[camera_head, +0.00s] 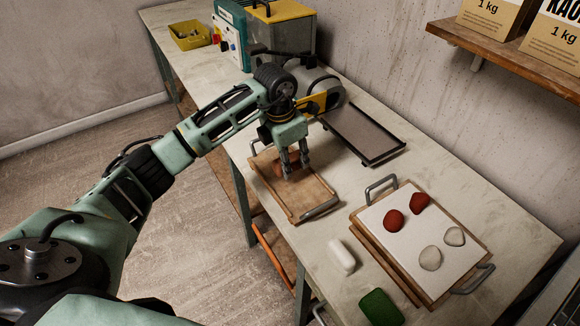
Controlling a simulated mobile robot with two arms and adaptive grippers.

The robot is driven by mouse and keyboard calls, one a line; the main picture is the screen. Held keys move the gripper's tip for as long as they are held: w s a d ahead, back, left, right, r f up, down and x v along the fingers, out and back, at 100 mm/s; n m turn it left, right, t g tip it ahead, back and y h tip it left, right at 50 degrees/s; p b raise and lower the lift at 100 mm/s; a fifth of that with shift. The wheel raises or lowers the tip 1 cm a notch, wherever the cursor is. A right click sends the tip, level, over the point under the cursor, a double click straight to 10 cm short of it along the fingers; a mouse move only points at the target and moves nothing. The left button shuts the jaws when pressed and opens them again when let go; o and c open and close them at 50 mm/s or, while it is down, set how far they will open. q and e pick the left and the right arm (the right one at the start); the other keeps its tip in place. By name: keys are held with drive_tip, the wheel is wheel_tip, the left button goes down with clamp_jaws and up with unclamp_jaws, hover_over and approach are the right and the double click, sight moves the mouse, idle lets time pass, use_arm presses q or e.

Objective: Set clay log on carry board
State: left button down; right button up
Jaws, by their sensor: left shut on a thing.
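My left gripper (295,173) points down over a brown wooden board (312,192) with a raised rim and metal handles, probably the carry board. The gripper is shut on a reddish-brown piece, apparently the clay log (279,169), mostly hidden by the fingers. The log is over the far half of the board; I cannot tell whether it touches the surface. My right gripper is not in view.
To the right, a handled board with a white sheet (408,243) bears two red lumps and two grey lumps. A white block (341,257) and a green block (380,307) lie near the front edge. A dark tray (362,134) and a machine (280,38) stand behind.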

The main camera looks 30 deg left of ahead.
use_arm(q)
wheel_tip(320, 180, down, 3)
drive_tip(key=shift+s+f+p, duration=0.1)
drive_tip(key=shift+f+p, duration=0.1)
drive_tip(key=shift+p, duration=0.25)
drive_tip(key=shift+f, duration=0.2)
drive_tip(key=c, duration=1.3)
unclamp_jaws()
drive_tip(key=shift+o, duration=0.2)
drive_tip(key=shift+r, duration=0.1)
drive_tip(key=shift+r, duration=0.3)
drive_tip(key=r, duration=0.3)
drive_tip(key=s+r+b, duration=0.1)
drive_tip(key=r, duration=0.3)
drive_tip(key=a+r, duration=0.1)
drive_tip(key=r, duration=0.3)
drive_tip(key=shift+s+r+b, duration=0.2)
drive_tip(key=shift+s+b, duration=0.05)
drive_tip(key=shift+b, duration=0.1)
